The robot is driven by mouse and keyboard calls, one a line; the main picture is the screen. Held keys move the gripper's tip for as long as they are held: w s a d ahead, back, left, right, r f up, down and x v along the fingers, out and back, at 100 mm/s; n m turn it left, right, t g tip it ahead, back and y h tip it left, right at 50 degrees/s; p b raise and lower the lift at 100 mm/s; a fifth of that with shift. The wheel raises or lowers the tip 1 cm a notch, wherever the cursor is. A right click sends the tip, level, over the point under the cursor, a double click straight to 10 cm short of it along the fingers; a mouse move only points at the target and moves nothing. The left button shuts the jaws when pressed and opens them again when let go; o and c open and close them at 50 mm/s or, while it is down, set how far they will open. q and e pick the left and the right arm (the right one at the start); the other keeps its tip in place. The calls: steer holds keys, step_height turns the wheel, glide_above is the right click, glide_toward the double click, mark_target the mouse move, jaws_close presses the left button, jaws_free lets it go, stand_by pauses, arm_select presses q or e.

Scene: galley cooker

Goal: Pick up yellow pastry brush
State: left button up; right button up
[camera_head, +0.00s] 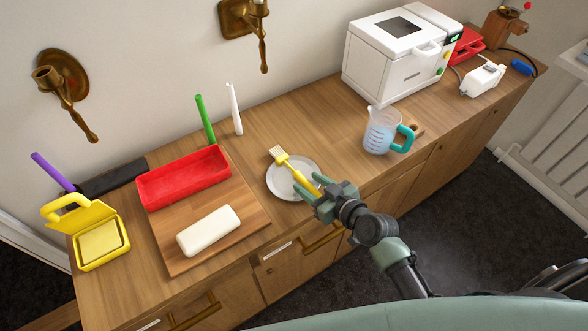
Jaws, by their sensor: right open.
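The yellow pastry brush (291,167) lies across a pale grey round plate (279,188) on the wooden counter. Its pale bristles point to the upper left and its yellow handle runs to the lower right. My right gripper (309,188) is green and open at the handle end of the brush, over the plate's right edge. Its fingers are on either side of the handle or just above it; I cannot tell whether they touch it. The gripper hides part of the handle's end. My left gripper is not in view.
A measuring jug (381,130) with a teal handle stands right of the plate. A cutting board (222,231) with a white block (208,231) and red tray (184,180) lies left. Green (205,118) and white (234,108) candles stand behind. A white oven (399,53) stands at the back.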

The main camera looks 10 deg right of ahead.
jaws_close()
steer(key=shift+r, duration=0.15)
step_height(320, 180, up, 20)
steer(key=p, duration=0.1)
stand_by(0.4)
